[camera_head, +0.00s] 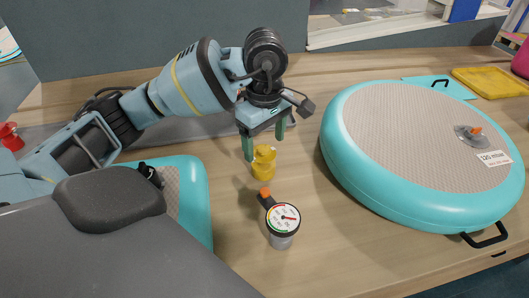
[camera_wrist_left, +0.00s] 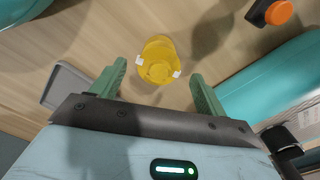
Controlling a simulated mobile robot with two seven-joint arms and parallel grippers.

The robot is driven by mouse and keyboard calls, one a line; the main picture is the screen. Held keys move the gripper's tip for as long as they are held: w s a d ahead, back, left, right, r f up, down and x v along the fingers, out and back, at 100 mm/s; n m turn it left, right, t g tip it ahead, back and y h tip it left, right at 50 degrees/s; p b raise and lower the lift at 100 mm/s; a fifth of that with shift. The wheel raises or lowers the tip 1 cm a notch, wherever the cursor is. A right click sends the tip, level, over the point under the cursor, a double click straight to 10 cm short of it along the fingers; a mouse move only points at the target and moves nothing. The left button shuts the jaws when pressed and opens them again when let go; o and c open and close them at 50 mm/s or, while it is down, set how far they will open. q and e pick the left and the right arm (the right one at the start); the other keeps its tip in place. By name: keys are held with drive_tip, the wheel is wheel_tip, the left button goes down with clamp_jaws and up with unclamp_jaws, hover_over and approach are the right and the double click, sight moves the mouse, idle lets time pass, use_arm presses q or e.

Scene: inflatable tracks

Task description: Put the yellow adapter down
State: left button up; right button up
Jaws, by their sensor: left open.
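The yellow adapter (camera_head: 263,162) stands upright on the wooden table, in the middle of the head view. It also shows in the left wrist view (camera_wrist_left: 158,62), just beyond and between the fingertips. My left gripper (camera_head: 265,145) is open, with its two green fingers apart, close above and behind the adapter. In the left wrist view the fingers (camera_wrist_left: 158,75) have clear space on both sides of the adapter and nothing is held. My right gripper is not in view.
A pressure gauge (camera_head: 283,218) with an orange tip stands in front of the adapter. A round teal inflatable (camera_head: 350,180) lies to the right, and a teal inflatable track (camera_head: 192,200) to the left. A yellow tray (camera_head: 490,82) lies at the far right. Bare table surrounds the adapter.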

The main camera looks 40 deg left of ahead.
use_arm(q)
wheel_tip(320, 180, up, 6)
drive_tip(key=shift+r+p, duration=0.2)
drive_tip(key=shift+p, duration=0.2)
